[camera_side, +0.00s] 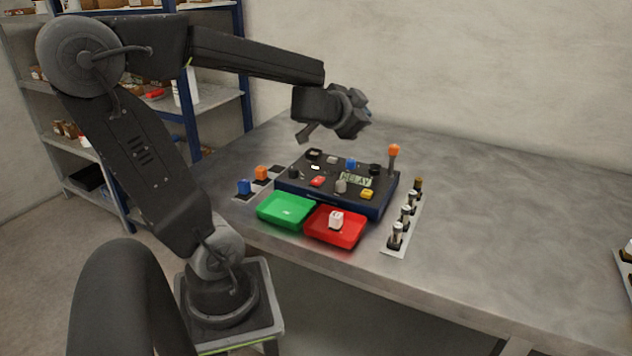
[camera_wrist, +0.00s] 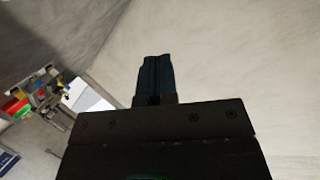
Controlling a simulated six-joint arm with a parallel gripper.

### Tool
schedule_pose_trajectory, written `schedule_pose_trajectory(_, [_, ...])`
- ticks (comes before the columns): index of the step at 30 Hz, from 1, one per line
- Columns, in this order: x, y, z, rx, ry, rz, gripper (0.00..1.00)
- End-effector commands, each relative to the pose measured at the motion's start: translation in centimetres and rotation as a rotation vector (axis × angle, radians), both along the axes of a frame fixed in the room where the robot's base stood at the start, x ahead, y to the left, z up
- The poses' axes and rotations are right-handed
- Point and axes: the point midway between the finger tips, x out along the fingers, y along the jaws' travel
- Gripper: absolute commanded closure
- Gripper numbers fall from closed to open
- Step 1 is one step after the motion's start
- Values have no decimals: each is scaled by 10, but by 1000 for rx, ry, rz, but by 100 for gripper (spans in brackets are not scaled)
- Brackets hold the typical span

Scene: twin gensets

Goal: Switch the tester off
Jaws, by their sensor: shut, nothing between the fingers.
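The tester (camera_side: 335,198) is a dark box with a blue lower body on the bench in the side view. Its top carries a green display (camera_side: 356,179) that seems to read "RELAY", a red control (camera_side: 317,181), a yellow one (camera_side: 367,194), a blue one (camera_side: 350,164), a grey knob and black knobs. A lever with an orange knob (camera_side: 393,150) stands at its back right. I cannot tell which control is the power switch. My gripper (camera_wrist: 154,58) is shut and empty. In the side view my wrist is above the back of the tester, clear of it.
A green tray (camera_side: 268,212) and a red tray (camera_side: 317,236) holding a white block (camera_side: 336,219) stand in front. Blue (camera_side: 244,187) and orange (camera_side: 261,172) blocks lie left. A strip with several cylindrical parts (camera_side: 397,236) lies right. The bench farther right is mostly clear.

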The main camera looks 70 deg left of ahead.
Motion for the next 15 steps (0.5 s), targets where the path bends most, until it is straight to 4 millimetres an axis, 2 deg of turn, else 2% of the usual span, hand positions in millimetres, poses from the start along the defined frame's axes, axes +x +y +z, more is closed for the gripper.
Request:
schedule_pose_trajectory(1, [3,12,-2,18,7,-23,100])
schedule_pose_trajectory(8, [9,51,-19,41,98,-173,100])
schedule_pose_trajectory(15, [-12,89,-55,-35,301,-291,100])
